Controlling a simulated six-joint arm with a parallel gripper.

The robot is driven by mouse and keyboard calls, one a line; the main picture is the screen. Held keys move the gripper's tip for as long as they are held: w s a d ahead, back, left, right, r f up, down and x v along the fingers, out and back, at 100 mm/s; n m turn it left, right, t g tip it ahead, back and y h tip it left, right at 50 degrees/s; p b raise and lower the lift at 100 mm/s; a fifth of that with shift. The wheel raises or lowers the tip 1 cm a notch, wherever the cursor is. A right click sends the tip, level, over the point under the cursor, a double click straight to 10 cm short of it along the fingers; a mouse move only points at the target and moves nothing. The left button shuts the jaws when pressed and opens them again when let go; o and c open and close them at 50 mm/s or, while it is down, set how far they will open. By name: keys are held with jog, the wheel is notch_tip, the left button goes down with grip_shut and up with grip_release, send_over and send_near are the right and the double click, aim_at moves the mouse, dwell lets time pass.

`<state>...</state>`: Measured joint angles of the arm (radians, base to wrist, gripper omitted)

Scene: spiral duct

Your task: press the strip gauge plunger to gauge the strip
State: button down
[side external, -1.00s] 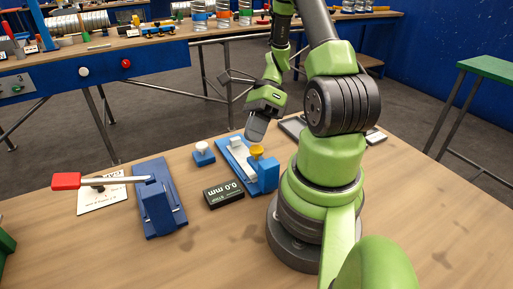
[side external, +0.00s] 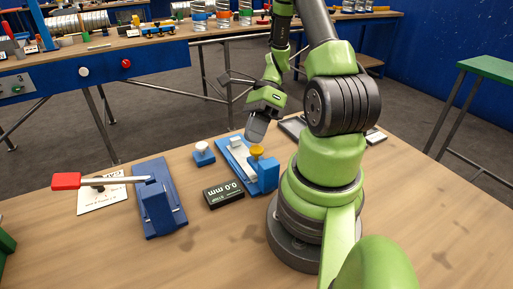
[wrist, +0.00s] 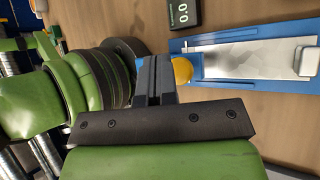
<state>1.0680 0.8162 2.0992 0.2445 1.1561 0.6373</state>
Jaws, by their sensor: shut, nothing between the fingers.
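The strip gauge is a blue base (side external: 268,176) with a yellow plunger (side external: 257,151) at its near end and a pale metal strip (side external: 240,158) lying along it. In the wrist view the yellow plunger (wrist: 182,70) shows right beside my fingertips, and the strip (wrist: 245,59) extends to the right. The black display (side external: 223,194) reads 0.0 mm. My gripper (side external: 253,138) is shut and empty, pointing down just above and behind the plunger in the side view. In the wrist view my shut fingers (wrist: 153,72) partly cover the plunger's left side; contact cannot be told.
A blue block with a white knob (side external: 203,148) stands left of the gauge. Further left is a blue fixture (side external: 158,200) with a red-handled lever (side external: 67,181) over a white card (side external: 102,198). A dark tray (side external: 294,127) lies behind my base.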

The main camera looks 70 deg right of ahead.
aim_at(255, 147)
jog(key=shift+f, duration=0.35)
jog(key=shift+f, duration=0.75)
dwell(0.8)
jog(key=shift+r, duration=1.2)
jog(key=shift+r, duration=0.1)
jog(key=shift+r, duration=2.4)
